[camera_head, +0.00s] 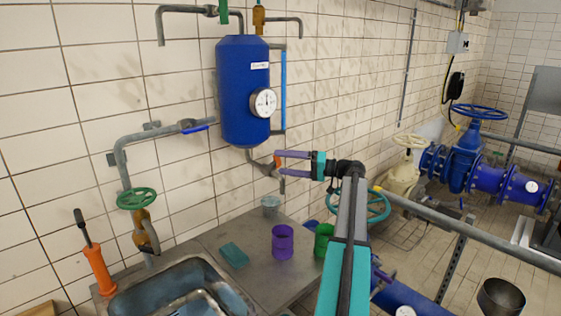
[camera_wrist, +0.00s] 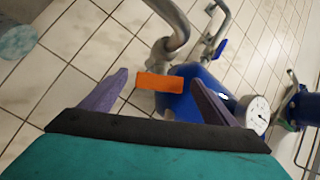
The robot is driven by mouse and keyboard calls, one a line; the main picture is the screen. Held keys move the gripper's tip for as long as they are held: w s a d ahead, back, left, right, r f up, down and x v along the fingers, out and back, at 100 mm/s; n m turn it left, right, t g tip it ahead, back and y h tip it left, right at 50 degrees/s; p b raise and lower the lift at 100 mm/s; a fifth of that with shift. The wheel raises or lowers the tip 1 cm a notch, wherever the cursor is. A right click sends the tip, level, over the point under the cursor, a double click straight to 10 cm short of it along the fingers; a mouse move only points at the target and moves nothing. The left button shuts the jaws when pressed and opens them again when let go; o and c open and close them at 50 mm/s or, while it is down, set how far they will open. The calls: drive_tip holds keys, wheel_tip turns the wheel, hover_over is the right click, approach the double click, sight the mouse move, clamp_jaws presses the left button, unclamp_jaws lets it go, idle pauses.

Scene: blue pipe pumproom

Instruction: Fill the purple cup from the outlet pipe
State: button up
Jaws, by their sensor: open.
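The purple cup (camera_head: 283,242) stands upright on the metal counter, left of a green cup (camera_head: 324,241). The outlet pipe (camera_head: 262,167) comes out under the blue tank (camera_head: 243,95); it also shows as a grey bent pipe in the wrist view (camera_wrist: 172,42). An orange valve handle (camera_head: 278,160) sits on this pipe. My gripper (camera_head: 277,163) is open beside the outlet pipe. In the wrist view the orange handle (camera_wrist: 160,82) lies between and just beyond my fingertips (camera_wrist: 160,78). I cannot tell whether the fingers touch it. The cup's inside is mostly hidden.
A grey cup (camera_head: 270,205) stands at the back of the counter (camera_head: 252,270), near the wall. A teal sponge (camera_head: 234,255) lies left of the purple cup. Pipes and valves fill the right.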

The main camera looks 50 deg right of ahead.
drive_tip(key=shift+x, duration=0.75)
drive_tip(key=c, duration=1.1)
drive_tip(key=shift+o, duration=0.2)
drive_tip(key=shift+a, duration=0.1)
drive_tip(key=shift+a+r+m+g+h, duration=0.15)
drive_tip(key=shift+m+g+h, duration=0.25)
drive_tip(key=shift+m+h, duration=0.45)
drive_tip(key=shift+r+m+g+h, duration=0.1)
drive_tip(key=shift+m+g+h, duration=0.4)
drive_tip(key=shift+m+h, duration=0.25)
drive_tip(key=o, duration=1.1)
drive_tip(key=shift+c, duration=0.2)
